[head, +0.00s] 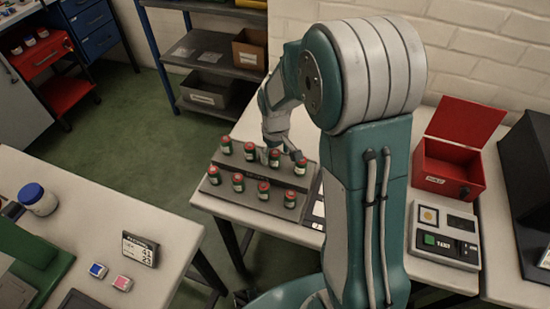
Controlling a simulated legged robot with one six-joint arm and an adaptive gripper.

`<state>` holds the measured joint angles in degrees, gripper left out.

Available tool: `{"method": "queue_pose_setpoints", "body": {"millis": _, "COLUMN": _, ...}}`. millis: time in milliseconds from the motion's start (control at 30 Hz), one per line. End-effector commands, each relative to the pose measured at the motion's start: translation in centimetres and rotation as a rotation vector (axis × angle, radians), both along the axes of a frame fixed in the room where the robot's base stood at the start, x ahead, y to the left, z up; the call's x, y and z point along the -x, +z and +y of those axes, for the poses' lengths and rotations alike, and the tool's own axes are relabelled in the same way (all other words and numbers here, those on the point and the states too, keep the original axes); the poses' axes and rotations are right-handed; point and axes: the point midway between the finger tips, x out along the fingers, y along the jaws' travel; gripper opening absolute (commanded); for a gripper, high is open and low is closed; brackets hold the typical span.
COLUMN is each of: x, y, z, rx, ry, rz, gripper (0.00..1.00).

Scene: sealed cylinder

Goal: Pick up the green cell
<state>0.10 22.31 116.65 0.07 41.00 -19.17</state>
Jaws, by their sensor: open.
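Several small green cells with red tops and pale labels stand upright on a grey stepped rack (228,193), in a back row and a lower front row. One green cell (274,158) in the back row stands right by my gripper (281,154). Another green cell (300,167) is at the right end of that row. My gripper is open, pointing down over the right part of the back row. The picture is too small to tell whether its fingers touch a cell. A front-row green cell (263,190) stands below it, clear of the fingers.
A tester (442,238) with a green button sits right of my arm. Behind it is an open red box (448,166). A dark case (530,170) stands at the far right. The left table (90,200) holds a jar (38,200) and a small display (139,249). Green floor separates the tables.

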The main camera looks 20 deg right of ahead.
Motion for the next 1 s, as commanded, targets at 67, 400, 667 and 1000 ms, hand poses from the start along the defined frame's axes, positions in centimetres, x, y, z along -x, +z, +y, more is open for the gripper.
{"method": "queue_pose_setpoints", "body": {"millis": 67, "x": 0.0, "y": 0.0, "z": 0.1, "rx": 0.000, "ry": 0.000, "rz": 0.000, "gripper": 0.88}}
{"method": "queue_pose_setpoints", "body": {"millis": 400, "x": 0.0, "y": 0.0, "z": 0.1, "rx": 0.001, "ry": 0.000, "rz": 0.002, "gripper": 0.00}}
{"method": "queue_pose_setpoints", "body": {"millis": 667, "x": 0.0, "y": 0.1, "z": 0.1, "rx": 0.000, "ry": 0.000, "rz": 0.003, "gripper": 0.00}}
{"method": "queue_pose_setpoints", "body": {"millis": 1000, "x": 0.6, "y": 4.1, "z": -0.3, "rx": 0.000, "ry": -0.002, "rz": -0.002, "gripper": 0.00}}
